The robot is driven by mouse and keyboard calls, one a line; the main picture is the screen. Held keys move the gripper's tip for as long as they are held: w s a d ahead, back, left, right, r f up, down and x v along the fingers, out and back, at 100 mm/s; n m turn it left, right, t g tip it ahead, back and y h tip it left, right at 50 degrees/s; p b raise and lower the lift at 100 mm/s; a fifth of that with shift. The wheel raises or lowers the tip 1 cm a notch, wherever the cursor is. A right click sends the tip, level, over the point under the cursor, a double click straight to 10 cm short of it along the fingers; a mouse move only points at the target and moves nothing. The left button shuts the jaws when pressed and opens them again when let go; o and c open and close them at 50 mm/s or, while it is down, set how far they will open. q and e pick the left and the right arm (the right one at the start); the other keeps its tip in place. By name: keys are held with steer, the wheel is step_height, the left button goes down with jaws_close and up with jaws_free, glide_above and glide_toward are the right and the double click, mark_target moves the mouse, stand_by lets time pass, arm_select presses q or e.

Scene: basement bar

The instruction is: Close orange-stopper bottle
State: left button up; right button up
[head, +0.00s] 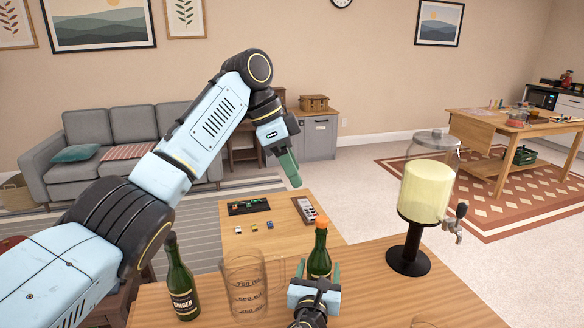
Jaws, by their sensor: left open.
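The orange-stopper bottle (319,258), dark green glass, stands upright on the near wooden counter. Its orange stopper (322,225) is at the top of the neck; I cannot tell how firmly it is seated. My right gripper (320,272) is low at the front of the bottle, its fingers on either side of the body, shut on it. The gripper hides the bottle's lower part. My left gripper (290,172) is open and empty, pointing down, above and left of the stopper and apart from it.
A second dark bottle (180,280) and a clear measuring jug (245,285) stand left of the bottle. A drink dispenser (427,190) on a black stand is at the right. A low table (285,242) with small items lies beyond.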

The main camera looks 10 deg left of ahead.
steer(key=shift+o, duration=1.2)
steer(key=shift+s, duration=0.1)
steer(key=shift+s, duration=0.35)
steer(key=s+p, duration=0.1)
steer(key=s, duration=0.3)
steer(key=s+a+p, duration=0.1)
steer(key=s, duration=0.7)
steer(key=shift+s+a+p, duration=0.15)
steer(key=shift+s+p, duration=0.05)
steer(key=shift+p, duration=0.2)
